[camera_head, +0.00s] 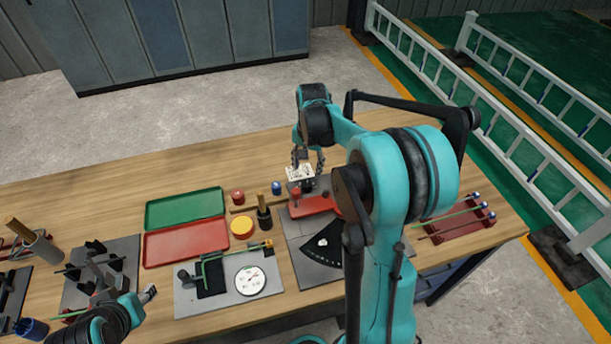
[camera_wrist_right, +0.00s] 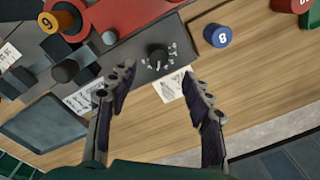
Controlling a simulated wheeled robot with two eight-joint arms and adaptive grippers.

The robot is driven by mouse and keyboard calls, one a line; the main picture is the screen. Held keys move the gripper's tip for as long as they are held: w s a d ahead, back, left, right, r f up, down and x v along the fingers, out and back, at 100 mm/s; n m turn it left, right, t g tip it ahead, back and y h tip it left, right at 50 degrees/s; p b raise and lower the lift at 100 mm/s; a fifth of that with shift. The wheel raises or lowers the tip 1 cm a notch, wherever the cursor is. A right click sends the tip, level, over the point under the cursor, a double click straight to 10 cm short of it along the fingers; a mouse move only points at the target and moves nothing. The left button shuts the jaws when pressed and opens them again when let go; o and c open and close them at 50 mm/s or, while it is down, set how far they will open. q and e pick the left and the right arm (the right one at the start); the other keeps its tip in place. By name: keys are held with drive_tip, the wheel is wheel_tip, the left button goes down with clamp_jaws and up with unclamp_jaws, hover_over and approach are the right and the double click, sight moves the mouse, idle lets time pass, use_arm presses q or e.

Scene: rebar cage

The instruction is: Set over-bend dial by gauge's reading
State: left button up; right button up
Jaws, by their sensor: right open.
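The over-bend dial is a black knob (camera_wrist_right: 158,56) with white marks around it on a dark plate, in the right wrist view. My right gripper (camera_wrist_right: 158,78) is open, its two fingers apart on either side of the knob's near side, with nothing between them. In the head view the right gripper (camera_head: 307,162) hangs over the back of the bender (camera_head: 318,262). The gauge (camera_head: 251,280) is a round white dial on a grey plate; its reading is too small to tell. My left gripper (camera_head: 148,293) is at the lower left, its jaws unclear.
A green tray (camera_head: 184,207) and a red tray (camera_head: 186,243) lie left of the bender. A blue numbered cylinder (camera_wrist_right: 217,36) stands near the dial, and a white card (camera_wrist_right: 172,88) lies beside it. A red rack (camera_head: 457,222) with rods is at the right.

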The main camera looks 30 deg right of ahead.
sight(307, 184)
drive_tip(key=shift+w+d+f, duration=0.15)
drive_tip(key=shift+d+f, duration=0.05)
wheel_tip(307, 184, down, 8)
drive_tip(key=b, duration=0.2)
drive_tip(key=shift+w+a+r+b, duration=0.1)
drive_tip(key=shift+a+r+b, duration=0.1)
drive_tip(key=shift+b, duration=0.1)
clamp_jaws()
